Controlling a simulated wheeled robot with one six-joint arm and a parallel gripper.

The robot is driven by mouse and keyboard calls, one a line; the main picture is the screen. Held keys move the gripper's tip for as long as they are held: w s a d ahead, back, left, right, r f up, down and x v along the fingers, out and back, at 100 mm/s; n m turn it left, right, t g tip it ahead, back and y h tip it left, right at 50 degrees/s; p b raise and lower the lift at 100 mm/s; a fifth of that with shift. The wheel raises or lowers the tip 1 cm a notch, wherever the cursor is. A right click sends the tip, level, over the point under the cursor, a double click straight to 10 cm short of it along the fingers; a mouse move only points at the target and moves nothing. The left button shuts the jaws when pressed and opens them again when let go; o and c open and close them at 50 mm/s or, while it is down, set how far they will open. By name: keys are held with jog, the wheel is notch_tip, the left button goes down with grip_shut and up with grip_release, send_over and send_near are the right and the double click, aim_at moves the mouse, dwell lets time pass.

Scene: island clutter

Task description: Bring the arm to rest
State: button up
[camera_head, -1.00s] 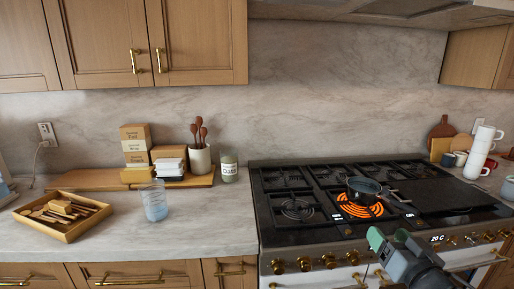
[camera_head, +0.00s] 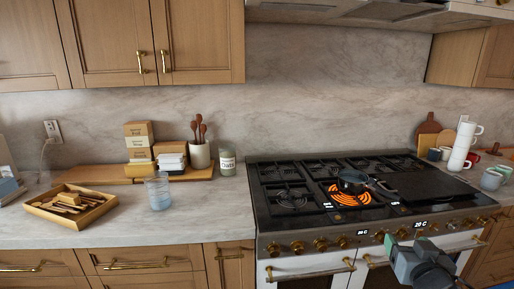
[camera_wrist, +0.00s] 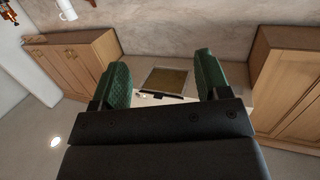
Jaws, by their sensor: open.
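My gripper (camera_head: 405,255) shows at the lower right of the head view, in front of the stove's oven doors and below the knobs. In the wrist view my gripper (camera_wrist: 160,88) has its two green fingers wide apart, with nothing between them. It is open and empty. It touches nothing that I can see. The wrist view looks out over the kitchen, with wooden cabinets and a range hood (camera_wrist: 168,80) beyond the fingers.
A glass (camera_head: 158,194) and a wooden tray (camera_head: 97,212) are on the left counter. Stacked white cups (camera_head: 460,150) stand at the right. The stove front lies close behind my gripper.

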jog(key=s+d+f+m+g+h, duration=0.3)
jog(key=d+f+g+h, duration=0.1)
jog(key=f+g, duration=0.15)
jog(key=s+a+f+g+y, duration=0.2)
jog(key=s+a+f+g, duration=0.1)
jog(key=a+g, duration=0.1)
jog(key=a+f+n+g+y, duration=0.1)
jog(key=a+n+y, duration=0.1)
jog(key=a, duration=0.7)
jog(key=s+a+f+n+g+y, duration=0.1)
jog(key=a+n+g+y, duration=0.1)
jog(key=a, duration=0.7)
jog(key=shift+s+f+n+y+b, duration=0.3)
jog(key=shift+n+y+b, duration=0.15)
jog(key=shift+n+y, duration=0.3)
